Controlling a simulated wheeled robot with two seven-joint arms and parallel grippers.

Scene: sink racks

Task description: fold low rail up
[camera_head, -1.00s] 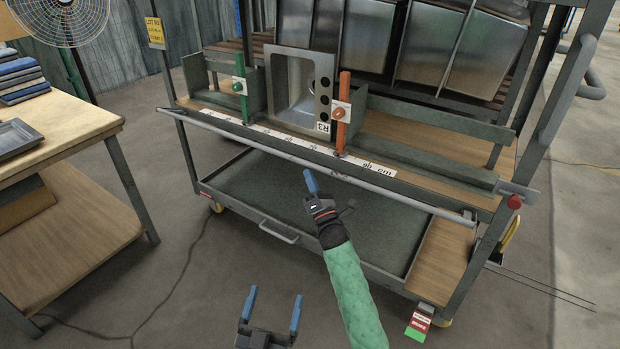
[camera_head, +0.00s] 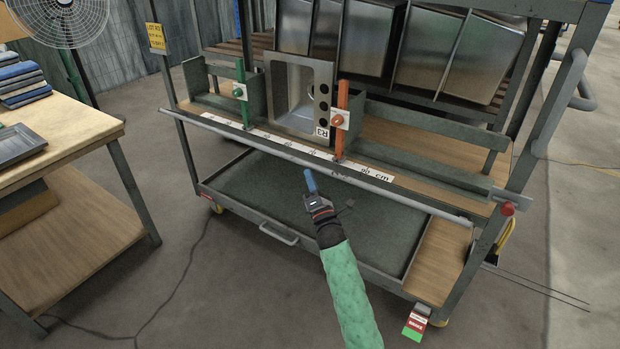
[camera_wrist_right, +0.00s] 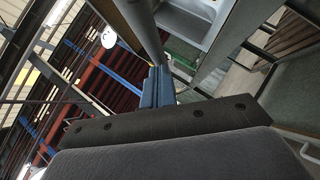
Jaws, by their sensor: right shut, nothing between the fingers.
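The low rail, a long grey round bar (camera_head: 270,143), runs along the front of the rack cart, just in front of the shelf edge and ruler strip. Its right end is near the post with the red knob (camera_head: 507,208). My right gripper (camera_head: 310,180), with blue fingers and a green-sleeved arm, is just below the middle of the rail. Its fingers are shut and empty. In the right wrist view, the blue fingers (camera_wrist_right: 158,86) point up toward a grey bar (camera_wrist_right: 143,25); I cannot tell whether they touch. My left gripper is out of view.
A steel sink (camera_head: 299,98) stands on the shelf between a green upright (camera_head: 242,95) and an orange upright (camera_head: 341,120). A lower tray (camera_head: 270,200) lies beneath. A wooden table (camera_head: 70,130) stands at left. Open floor lies in front of the cart.

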